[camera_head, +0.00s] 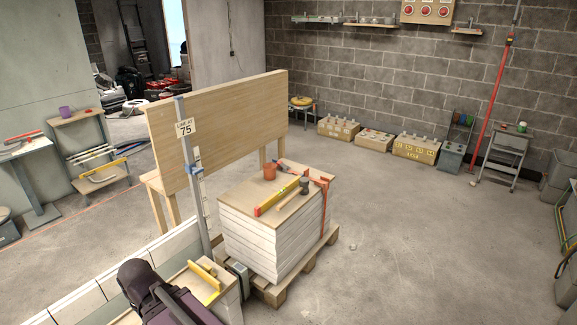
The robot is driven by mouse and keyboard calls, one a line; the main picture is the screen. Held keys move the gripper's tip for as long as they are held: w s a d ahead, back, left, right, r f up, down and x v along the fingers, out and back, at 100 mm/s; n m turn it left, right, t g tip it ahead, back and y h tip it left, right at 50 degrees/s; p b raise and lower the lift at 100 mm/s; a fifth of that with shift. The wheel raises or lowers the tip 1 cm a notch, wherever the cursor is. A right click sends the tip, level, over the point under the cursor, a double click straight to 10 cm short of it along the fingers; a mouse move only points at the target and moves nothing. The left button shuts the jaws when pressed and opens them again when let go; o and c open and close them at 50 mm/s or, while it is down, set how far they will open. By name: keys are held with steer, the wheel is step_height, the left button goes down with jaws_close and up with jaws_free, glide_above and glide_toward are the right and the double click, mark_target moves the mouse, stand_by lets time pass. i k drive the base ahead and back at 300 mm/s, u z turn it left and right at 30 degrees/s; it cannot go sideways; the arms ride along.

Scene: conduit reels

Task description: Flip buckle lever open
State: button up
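An orange-red strap (324,196) runs over the right end of a stack of white blocks (250,238) topped with a wooden board (243,201). The strap hangs down the side of the stack. A small red and dark piece (291,167) lies at the back edge of the board, near the strap; I cannot tell whether it is the buckle. No buckle lever can be made out at this size. A dark purple and black part of my arm shows at the bottom left. My gripper's fingers are not in view.
The stack stands on a wooden pallet (268,292). A yellow level (277,196), an orange cup (270,172) and a mallet (304,186) lie on top. A tall wooden panel (225,125) stands behind. The floor to the right is clear.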

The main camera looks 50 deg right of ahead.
mark_target(279, 163)
steer(key=z, duration=1.5)
steer(key=k, duration=0.95)
steer(key=i, duration=0.8)
